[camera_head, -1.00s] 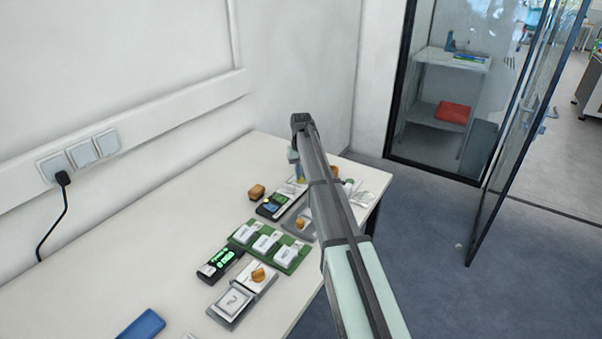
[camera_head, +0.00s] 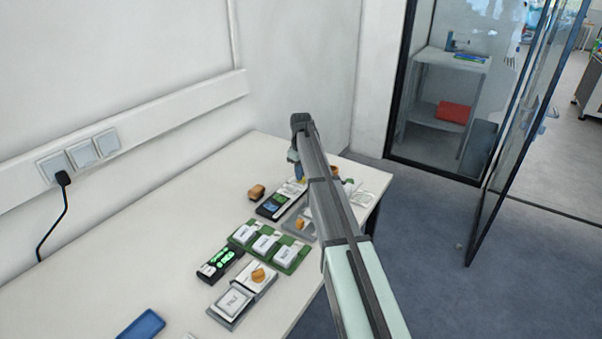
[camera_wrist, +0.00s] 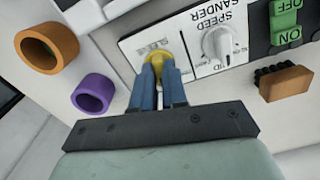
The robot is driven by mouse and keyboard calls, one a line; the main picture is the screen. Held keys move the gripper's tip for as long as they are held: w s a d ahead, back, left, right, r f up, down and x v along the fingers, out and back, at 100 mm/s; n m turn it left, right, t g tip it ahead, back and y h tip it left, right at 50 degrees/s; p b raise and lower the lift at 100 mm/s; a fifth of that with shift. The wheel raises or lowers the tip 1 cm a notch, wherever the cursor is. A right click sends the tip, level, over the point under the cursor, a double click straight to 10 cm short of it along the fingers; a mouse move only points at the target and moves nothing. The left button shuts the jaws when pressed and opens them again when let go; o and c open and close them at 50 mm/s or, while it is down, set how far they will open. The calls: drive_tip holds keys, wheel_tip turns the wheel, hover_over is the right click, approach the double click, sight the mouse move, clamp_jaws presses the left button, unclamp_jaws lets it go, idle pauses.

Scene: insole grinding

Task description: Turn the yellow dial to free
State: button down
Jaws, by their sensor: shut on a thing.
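The yellow dial (camera_wrist: 156,58) sits on a white panel (camera_wrist: 133,42) in the wrist view. My gripper (camera_wrist: 160,72) has its two blue fingers closed around the dial, with their tips against its sides. In the head view my gripper (camera_head: 299,172) is at the far end of the table, mostly hidden behind my own arm.
Beside the dial is a white knob (camera_wrist: 217,45) marked SANDER SPEED, with green ON and OFF buttons (camera_wrist: 287,22). An orange ring (camera_wrist: 47,48), a purple ring (camera_wrist: 93,94) and a brown brush (camera_wrist: 285,82) are nearby.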

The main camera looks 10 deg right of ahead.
drive_tip(key=n, duration=0.5)
drive_tip(key=shift+n, duration=0.3)
drive_tip(key=n, duration=0.5)
drive_tip(key=shift+n, duration=0.4)
drive_tip(key=c, duration=1.2)
unclamp_jaws()
drive_tip(key=shift+o, duration=0.2)
drive_tip(key=shift+r, duration=0.1)
wheel_tip(320, 180, up, 14)
